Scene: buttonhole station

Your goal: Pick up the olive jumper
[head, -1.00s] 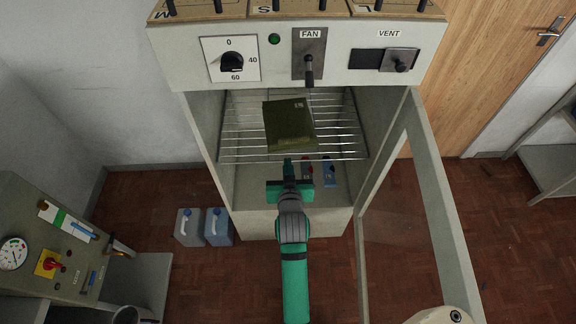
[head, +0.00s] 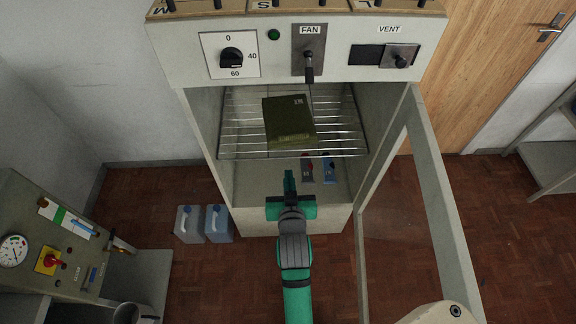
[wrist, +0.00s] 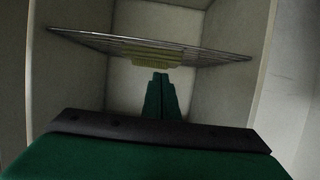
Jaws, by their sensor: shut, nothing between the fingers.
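The olive jumper (head: 289,121) is a folded, dark olive block lying on the wire rack (head: 236,135) inside the open cabinet. In the wrist view the jumper (wrist: 150,54) shows from below through the rack bars, above and beyond my fingers. My gripper (head: 289,176) is at the cabinet's front, lower than the rack and apart from the jumper. Its green fingers (wrist: 161,92) are together with nothing between them.
The cabinet door (head: 440,215) stands open at the right. A red and a blue item (head: 329,168) stand on the cabinet floor under the rack. Two jugs (head: 219,225) stand on the floor at left, near a control bench (head: 60,235). The FAN lever (head: 309,65) is above the opening.

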